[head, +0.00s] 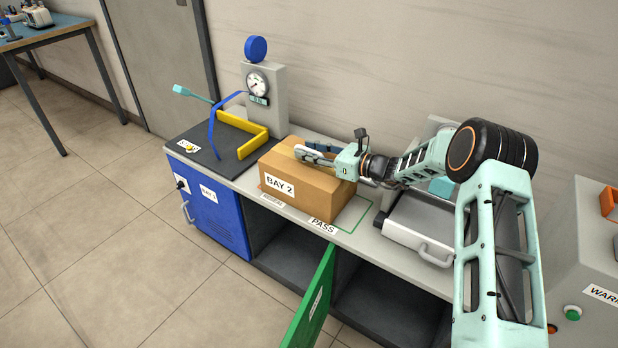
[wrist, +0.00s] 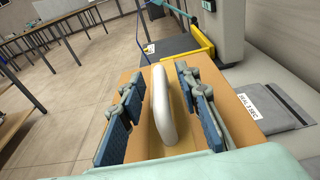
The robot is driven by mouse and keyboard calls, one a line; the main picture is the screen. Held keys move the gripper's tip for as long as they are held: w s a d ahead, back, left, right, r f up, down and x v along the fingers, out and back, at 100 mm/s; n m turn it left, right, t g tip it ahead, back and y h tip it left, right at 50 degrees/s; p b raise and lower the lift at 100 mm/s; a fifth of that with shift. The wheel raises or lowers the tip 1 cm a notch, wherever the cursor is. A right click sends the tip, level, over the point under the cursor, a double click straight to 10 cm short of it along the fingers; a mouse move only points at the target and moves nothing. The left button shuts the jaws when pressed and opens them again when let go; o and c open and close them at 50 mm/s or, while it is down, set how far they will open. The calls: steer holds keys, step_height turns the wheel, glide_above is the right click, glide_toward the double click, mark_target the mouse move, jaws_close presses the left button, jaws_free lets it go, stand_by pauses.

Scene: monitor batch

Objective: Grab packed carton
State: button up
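The packed carton (head: 304,193) is a brown closed box labelled "BAY 2", standing on the grey bench top. A pale handle (wrist: 163,104) rises from its top; it also shows in the head view (head: 313,155). My gripper (wrist: 161,108) is above the carton's top, with its blue finger pads on either side of the handle. The fingers are open, with a gap between each pad and the handle. In the head view my gripper (head: 322,155) comes in from the right; its far finger partly hides behind the handle.
A gauge stand (head: 264,98) and yellow bracket (head: 252,140) are left of the carton. A green door (head: 312,300) hangs open below the "PASS" label. A drawer unit with a handle (head: 420,232) is right. A grey pouch (wrist: 272,105) lies beside the carton.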

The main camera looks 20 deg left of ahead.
jaws_close()
steer(key=shift+r, duration=0.15)
stand_by(0.4)
steer(key=shift+r, duration=0.15)
